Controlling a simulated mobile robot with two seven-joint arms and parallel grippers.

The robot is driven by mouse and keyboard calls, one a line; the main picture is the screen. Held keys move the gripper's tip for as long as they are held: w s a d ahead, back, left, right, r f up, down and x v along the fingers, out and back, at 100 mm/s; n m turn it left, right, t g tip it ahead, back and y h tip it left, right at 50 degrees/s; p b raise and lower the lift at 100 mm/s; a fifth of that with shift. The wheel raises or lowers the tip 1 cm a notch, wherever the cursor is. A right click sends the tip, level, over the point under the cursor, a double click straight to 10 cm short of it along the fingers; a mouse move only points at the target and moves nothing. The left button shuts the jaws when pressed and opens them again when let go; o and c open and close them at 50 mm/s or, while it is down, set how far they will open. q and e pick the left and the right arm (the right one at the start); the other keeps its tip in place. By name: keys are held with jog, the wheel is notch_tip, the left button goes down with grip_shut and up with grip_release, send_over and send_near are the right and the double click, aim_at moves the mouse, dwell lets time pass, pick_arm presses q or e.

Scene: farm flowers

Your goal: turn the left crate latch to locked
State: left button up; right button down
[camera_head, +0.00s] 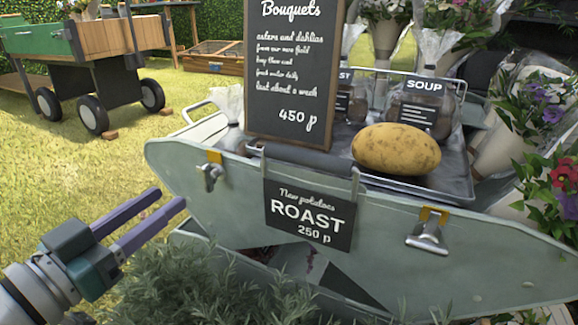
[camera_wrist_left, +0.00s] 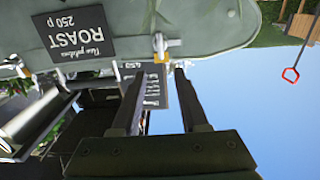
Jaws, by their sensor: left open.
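The left crate latch (camera_head: 210,176) is a small metal lever below an orange bracket on the pale green crate wall (camera_head: 232,186). It also shows in the left wrist view (camera_wrist_left: 160,46), where the scene is upside down. My left gripper (camera_head: 170,198) is open and empty, with its two purple-grey fingers pointing toward the latch from the lower left. In the wrist view its fingertips (camera_wrist_left: 160,74) lie either side of the latch's line, apart from it. The right latch (camera_head: 428,238) has a metal handle below a similar orange bracket. My right gripper is not in view.
A "ROAST" sign (camera_head: 308,214) hangs between the latches. A tall bouquet board (camera_head: 292,70) stands behind the crate's edge, near a potato (camera_head: 396,149) and a soup bag (camera_head: 420,108). Green bushes (camera_head: 200,282) grow below the gripper. Open grass lies to the left.

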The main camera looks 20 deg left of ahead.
aim_at(202, 171)
pick_arm(q)
jog(key=w+b, duration=0.2)
jog(key=w, duration=0.2)
jog(key=w+b, duration=0.2)
jog(key=w, duration=0.1)
jog(key=shift+w+d+f, duration=0.1)
jog(key=shift+w+d, duration=0.1)
jog(key=shift+w, duration=0.6)
grip_shut()
